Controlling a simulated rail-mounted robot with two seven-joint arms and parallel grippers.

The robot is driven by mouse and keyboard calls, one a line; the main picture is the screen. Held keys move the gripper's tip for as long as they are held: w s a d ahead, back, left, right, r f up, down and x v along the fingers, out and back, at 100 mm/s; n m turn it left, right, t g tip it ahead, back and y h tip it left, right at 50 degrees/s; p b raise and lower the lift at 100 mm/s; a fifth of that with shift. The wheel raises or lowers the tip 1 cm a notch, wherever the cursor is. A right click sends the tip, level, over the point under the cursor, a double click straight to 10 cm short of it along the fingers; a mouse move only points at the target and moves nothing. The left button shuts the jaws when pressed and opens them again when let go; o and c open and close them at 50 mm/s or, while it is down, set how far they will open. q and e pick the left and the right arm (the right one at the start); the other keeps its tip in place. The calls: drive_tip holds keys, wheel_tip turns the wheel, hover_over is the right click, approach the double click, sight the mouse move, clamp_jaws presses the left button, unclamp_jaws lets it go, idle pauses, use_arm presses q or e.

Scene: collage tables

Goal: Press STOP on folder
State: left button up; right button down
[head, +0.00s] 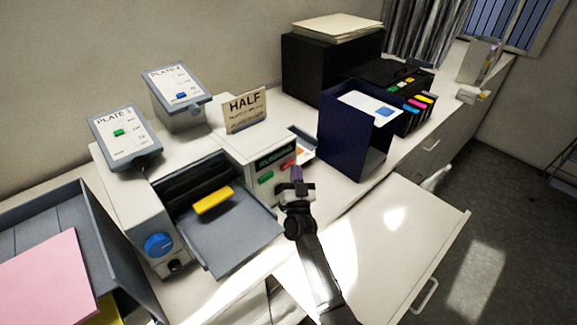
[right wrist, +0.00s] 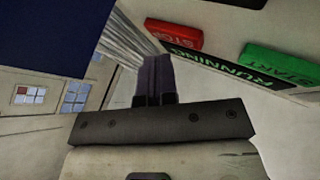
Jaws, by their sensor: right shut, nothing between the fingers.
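The folder (head: 243,150) is a pale machine with a grey tray in front. Its front panel carries a green START button (head: 266,176), a red STOP button (head: 287,163) and a dark display (head: 276,157). In the right wrist view the red STOP button (right wrist: 174,38), the green START button (right wrist: 277,64) and the display reading RUNNING (right wrist: 222,66) show upside down. My right gripper (head: 297,174) is shut and empty, close to the panel beside the STOP button. Its fingertips (right wrist: 155,72) appear just off the red button; contact cannot be told. My left gripper is not in view.
A dark blue open box (head: 345,140) stands right of the folder. A HALF sign (head: 245,109) and two plate panels, PLATE 1 (head: 124,133) and PLATE 2 (head: 178,88), stand behind. A black printer (head: 318,65) is farther back. A yellow block (head: 213,203) lies above the tray.

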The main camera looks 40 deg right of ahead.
drive_tip(key=shift+w, duration=0.25)
drive_tip(key=shift+w+a+b, duration=0.1)
drive_tip(key=shift+w+b, duration=0.25)
drive_tip(key=shift+w, duration=0.1)
idle(0.7)
drive_tip(key=shift+s, duration=0.15)
drive_tip(key=shift+s+r+p, duration=0.1)
drive_tip(key=shift+p, duration=0.2)
drive_tip(key=shift+s+p, duration=0.45)
drive_tip(key=shift+s, duration=0.2)
